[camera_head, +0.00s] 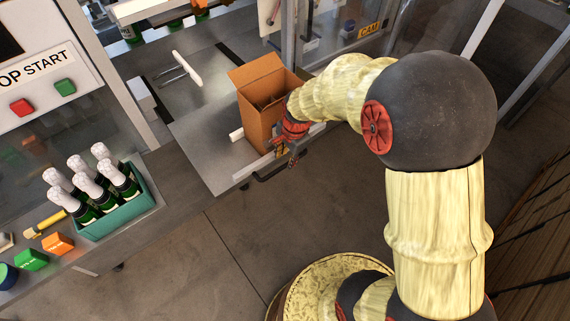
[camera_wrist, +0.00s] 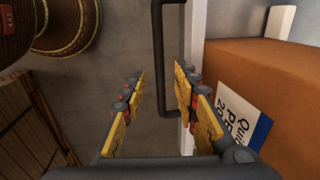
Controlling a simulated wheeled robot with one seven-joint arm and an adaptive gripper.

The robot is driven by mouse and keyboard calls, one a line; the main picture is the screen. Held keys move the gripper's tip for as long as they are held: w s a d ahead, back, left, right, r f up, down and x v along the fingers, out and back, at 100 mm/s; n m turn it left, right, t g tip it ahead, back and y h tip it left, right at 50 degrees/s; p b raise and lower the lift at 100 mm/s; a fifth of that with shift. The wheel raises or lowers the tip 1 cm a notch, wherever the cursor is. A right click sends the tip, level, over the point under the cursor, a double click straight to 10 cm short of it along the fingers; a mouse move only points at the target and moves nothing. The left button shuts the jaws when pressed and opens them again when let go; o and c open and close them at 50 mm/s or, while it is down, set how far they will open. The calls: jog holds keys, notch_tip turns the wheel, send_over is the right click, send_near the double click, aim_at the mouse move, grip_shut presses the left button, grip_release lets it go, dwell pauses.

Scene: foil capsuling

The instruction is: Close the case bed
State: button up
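The case bed (camera_head: 205,148) is a flat metal plate pulled out from the station, with an open cardboard case (camera_head: 258,118) standing on it. A black U-shaped handle (camera_head: 262,179) is on its front edge; the handle also shows in the wrist view (camera_wrist: 157,45). My gripper (camera_head: 292,158) is low at the front edge, beside the case and near the handle's right end. In the wrist view my gripper (camera_wrist: 161,72) has its yellow fingers apart, with the handle bar appearing between the fingertips. I cannot tell whether they touch it.
A teal crate (camera_head: 117,218) of foil-topped bottles stands on the bench at left, near coloured blocks (camera_head: 58,244). Red (camera_head: 21,106) and green (camera_head: 65,87) buttons are on a panel. A white rod-like tool (camera_head: 187,68) lies behind the bed. The floor in front is clear.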

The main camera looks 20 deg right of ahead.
aim_at(284, 165)
jog(key=f, duration=0.3)
jog(key=f+b, duration=0.1)
jog(key=shift+w+a+f, duration=0.15)
jog(key=shift+w+f, duration=0.05)
jog(key=shift+w, duration=0.2)
jog(key=shift+c, duration=0.7)
grip_shut()
